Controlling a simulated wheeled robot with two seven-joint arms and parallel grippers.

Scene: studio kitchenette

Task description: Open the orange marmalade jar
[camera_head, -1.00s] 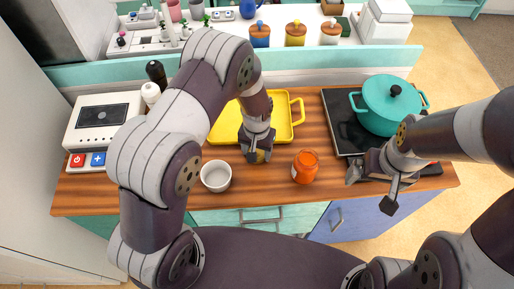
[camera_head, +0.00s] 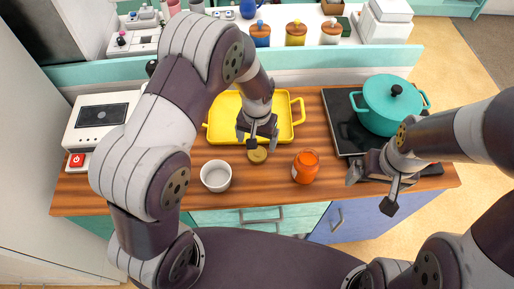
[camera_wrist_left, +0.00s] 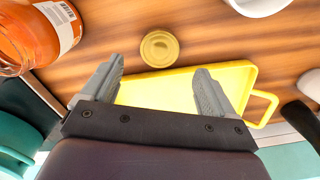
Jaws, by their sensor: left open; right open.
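The orange marmalade jar (camera_head: 305,167) stands on the wooden counter with no lid on its top. It also shows at the upper left of the left wrist view (camera_wrist_left: 38,36). A round gold lid (camera_head: 257,155) lies flat on the counter between the jar and the white bowl; the left wrist view shows it too (camera_wrist_left: 159,49). My left gripper (camera_head: 257,137) is open and empty, just above and behind the lid. In the left wrist view its spread fingers (camera_wrist_left: 152,85) point towards the lid. My right gripper (camera_head: 370,192) is open and empty, right of the jar by the hob's front edge.
A white bowl (camera_head: 216,176) stands left of the lid. A yellow tray (camera_head: 285,122) lies behind, under my left gripper. A teal pot (camera_head: 388,105) sits on the black hob (camera_head: 341,126) at the right. A white appliance (camera_head: 98,116) is at the left.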

